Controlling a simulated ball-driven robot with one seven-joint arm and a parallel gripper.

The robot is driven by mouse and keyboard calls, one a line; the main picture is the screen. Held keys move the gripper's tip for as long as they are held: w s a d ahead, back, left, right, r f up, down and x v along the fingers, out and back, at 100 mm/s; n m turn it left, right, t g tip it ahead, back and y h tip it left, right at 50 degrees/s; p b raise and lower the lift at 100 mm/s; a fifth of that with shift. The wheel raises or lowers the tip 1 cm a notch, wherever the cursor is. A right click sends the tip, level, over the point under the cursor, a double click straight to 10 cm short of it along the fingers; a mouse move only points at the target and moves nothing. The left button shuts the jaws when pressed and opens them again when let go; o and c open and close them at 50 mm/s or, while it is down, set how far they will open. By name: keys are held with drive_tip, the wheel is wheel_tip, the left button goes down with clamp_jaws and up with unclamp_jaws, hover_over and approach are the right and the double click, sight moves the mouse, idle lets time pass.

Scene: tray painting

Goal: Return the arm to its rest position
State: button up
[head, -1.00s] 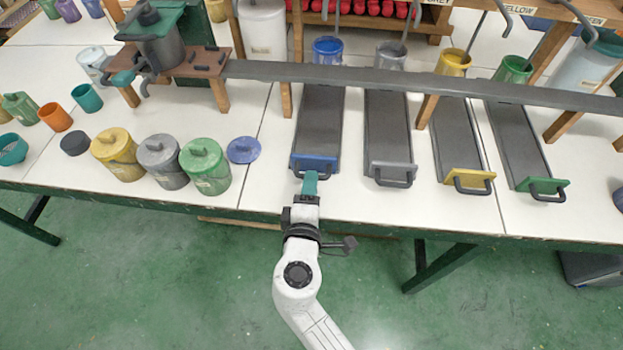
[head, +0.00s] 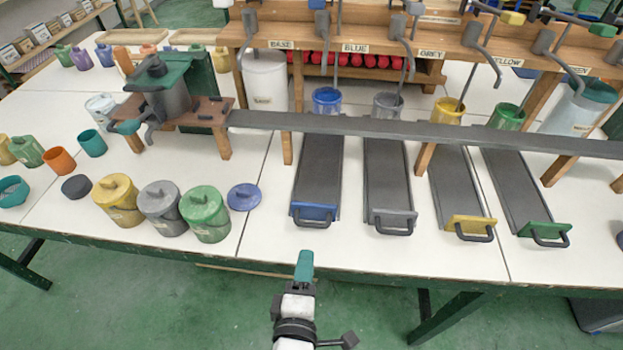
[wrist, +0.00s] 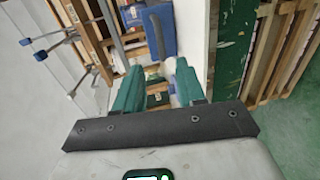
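My gripper (head: 305,265) has teal fingers and stands in front of the table's front edge in the head view, below the blue-handled tray. It touches nothing there. In the wrist view the two teal fingers (wrist: 158,88) stand apart with nothing between them. Beyond them the wrist view shows wooden racks and a blue panel. Part of my white arm shows at the bottom of the head view; the rest is out of frame.
The white table (head: 262,228) has a green front edge. Lidded yellow (head: 118,200), grey (head: 162,210) and green (head: 206,216) pots stand left. Green floor in front is open.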

drive_tip(key=shift+d, duration=0.1)
drive_tip(key=s+d+f+m+g+h, duration=0.25)
drive_tip(key=d+m+g, duration=0.2)
drive_tip(key=d, duration=0.75)
drive_tip(key=s+d+f+m+g+h, duration=0.1)
drive_tip(key=d+f+m+g+h, duration=0.15)
drive_tip(key=d+m, duration=0.65)
drive_tip(key=s+d+f+m+g+y, duration=0.1)
drive_tip(key=s+d+m+g+y, duration=0.1)
drive_tip(key=s, duration=0.6)
drive_tip(key=s+d+f+m+g+y+p, duration=0.1)
drive_tip(key=s+d+m+g+y, duration=0.1)
drive_tip(key=s+d+g, duration=0.3)
drive_tip(key=s+d+y, duration=0.1)
drive_tip(key=s+d, duration=0.1)
drive_tip(key=s, duration=0.1)
drive_tip(key=shift+s+d+f+g+p, duration=0.2)
drive_tip(key=shift+d+f+g+p, duration=0.05)
drive_tip(key=shift+f+g+p, duration=0.1)
